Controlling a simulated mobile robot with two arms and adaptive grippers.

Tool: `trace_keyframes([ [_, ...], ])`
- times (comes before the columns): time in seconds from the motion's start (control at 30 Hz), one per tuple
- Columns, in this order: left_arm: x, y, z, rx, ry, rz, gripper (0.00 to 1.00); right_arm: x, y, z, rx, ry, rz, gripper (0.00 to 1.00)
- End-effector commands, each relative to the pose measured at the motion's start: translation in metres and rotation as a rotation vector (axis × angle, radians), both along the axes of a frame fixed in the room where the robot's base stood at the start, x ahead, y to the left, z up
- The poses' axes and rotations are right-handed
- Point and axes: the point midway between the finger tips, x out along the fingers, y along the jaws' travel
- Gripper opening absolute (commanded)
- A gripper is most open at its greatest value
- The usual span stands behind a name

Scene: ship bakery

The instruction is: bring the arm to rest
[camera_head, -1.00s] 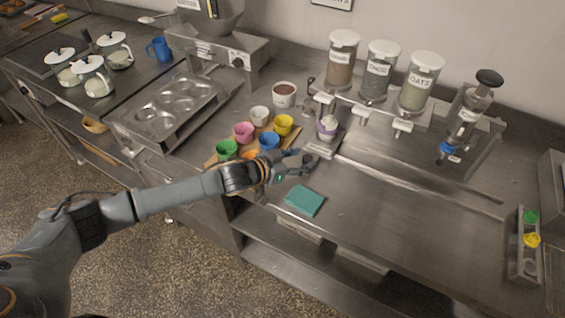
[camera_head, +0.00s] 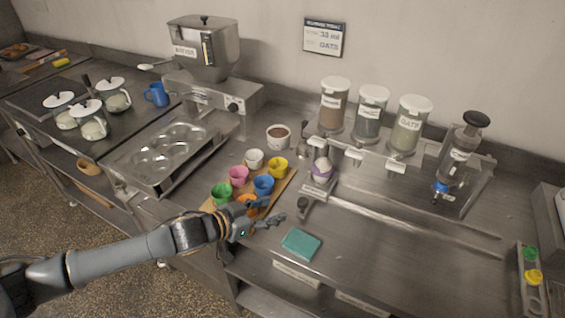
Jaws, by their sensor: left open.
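My left arm comes in from the lower left. Its gripper (camera_head: 272,212) is open and empty, over the front part of the steel counter (camera_head: 400,240). It is just in front of the wooden board (camera_head: 283,187) with several coloured cups, and partly covers the orange cup (camera_head: 246,199). The teal sponge (camera_head: 301,244) lies on the counter to the lower right of the gripper, apart from it. My right gripper is not in view.
A muffin tin (camera_head: 168,150) and a blue mug (camera_head: 157,95) are at left. The counter right of the sponge is clear.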

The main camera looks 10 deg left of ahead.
Motion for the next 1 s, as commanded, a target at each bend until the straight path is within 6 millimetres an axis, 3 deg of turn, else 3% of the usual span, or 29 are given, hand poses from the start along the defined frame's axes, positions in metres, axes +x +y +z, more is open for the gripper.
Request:
trace_keyframes([
  [0.13,-0.002,-0.003,-0.001,0.000,0.002,-0.001,0.52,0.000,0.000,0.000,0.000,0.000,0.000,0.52],
  [0.23,-0.013,-0.018,-0.006,0.005,0.015,0.001,0.52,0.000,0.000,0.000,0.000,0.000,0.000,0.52],
  [0.4,-0.055,-0.055,-0.016,0.038,0.078,0.053,0.52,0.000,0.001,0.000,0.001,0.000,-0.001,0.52],
  [0.47,-0.073,-0.059,-0.018,0.060,0.116,0.097,0.52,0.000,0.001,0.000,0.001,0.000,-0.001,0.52],
  [0.57,-0.102,-0.047,-0.026,0.113,0.204,0.185,0.52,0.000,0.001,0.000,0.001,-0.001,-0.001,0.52],
  [0.8,-0.176,0.014,-0.053,0.247,0.452,0.365,0.52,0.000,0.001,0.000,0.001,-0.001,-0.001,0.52],
  [1.0,-0.233,0.054,-0.069,0.329,0.629,0.457,0.52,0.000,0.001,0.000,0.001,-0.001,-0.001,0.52],
])
